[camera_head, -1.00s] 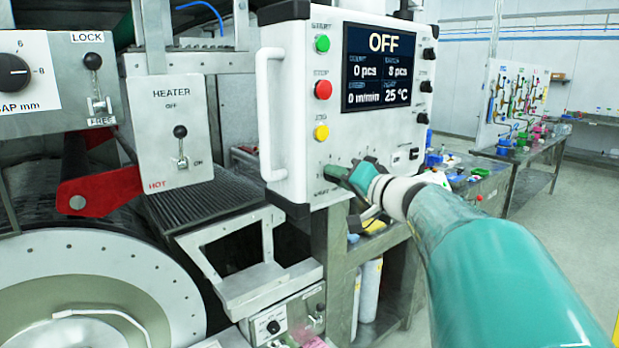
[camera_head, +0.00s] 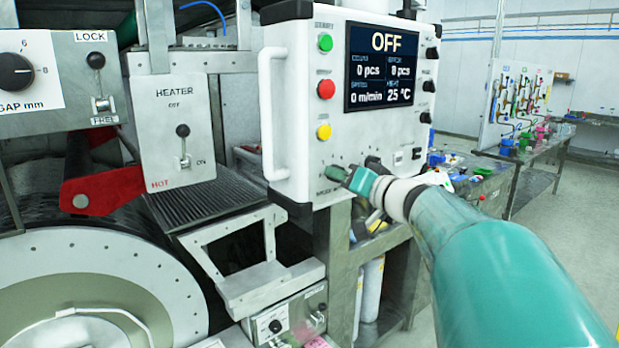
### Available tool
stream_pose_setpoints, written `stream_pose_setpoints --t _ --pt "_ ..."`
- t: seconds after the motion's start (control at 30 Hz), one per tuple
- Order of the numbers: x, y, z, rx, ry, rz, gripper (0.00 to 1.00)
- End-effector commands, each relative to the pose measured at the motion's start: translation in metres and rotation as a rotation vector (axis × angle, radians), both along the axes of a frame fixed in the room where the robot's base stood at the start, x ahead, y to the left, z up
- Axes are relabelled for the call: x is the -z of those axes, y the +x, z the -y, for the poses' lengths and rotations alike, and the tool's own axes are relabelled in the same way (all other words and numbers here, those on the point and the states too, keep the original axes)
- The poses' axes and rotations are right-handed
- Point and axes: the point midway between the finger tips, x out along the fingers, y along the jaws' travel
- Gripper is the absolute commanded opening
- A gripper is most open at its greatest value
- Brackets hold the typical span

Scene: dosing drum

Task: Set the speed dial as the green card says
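My gripper (camera_head: 347,172) is at the lower front of the white control panel (camera_head: 297,112), below the yellow button. Its fingers are at or very close to the panel face, where small scale marks show. The speed dial itself is hidden behind the gripper, so I cannot tell its setting or whether the fingers touch it. I cannot tell how wide the fingers are apart. The display (camera_head: 382,68) reads OFF, 0 m/min and 25 °C. I cannot make out a green card in this view.
Green (camera_head: 325,43), red (camera_head: 326,89) and yellow (camera_head: 323,132) buttons run up the panel beside a white handle (camera_head: 271,115). The heater box (camera_head: 172,130) and gap knob (camera_head: 15,72) are at left. A metal chute (camera_head: 255,282) juts out below. Floor is free at right.

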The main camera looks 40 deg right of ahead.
Motion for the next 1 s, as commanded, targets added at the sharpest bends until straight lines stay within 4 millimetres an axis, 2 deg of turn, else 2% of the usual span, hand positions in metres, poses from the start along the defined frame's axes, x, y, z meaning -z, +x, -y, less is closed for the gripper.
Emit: stream_pose_setpoints --t 0.03,0.1,0.47,0.67,1.0 --pt "0.0 0.0 0.0 -0.001 0.0 -0.001 0.47" --pt "0.0 0.0 0.0 0.0 0.001 0.0 0.55" --pt "-0.002 -0.006 0.0 0.002 0.0 0.002 0.55" --pt "-0.003 -0.038 0.0 0.004 0.0 0.004 0.55" --pt "-0.006 -0.111 -0.001 0.003 0.001 0.003 0.55"
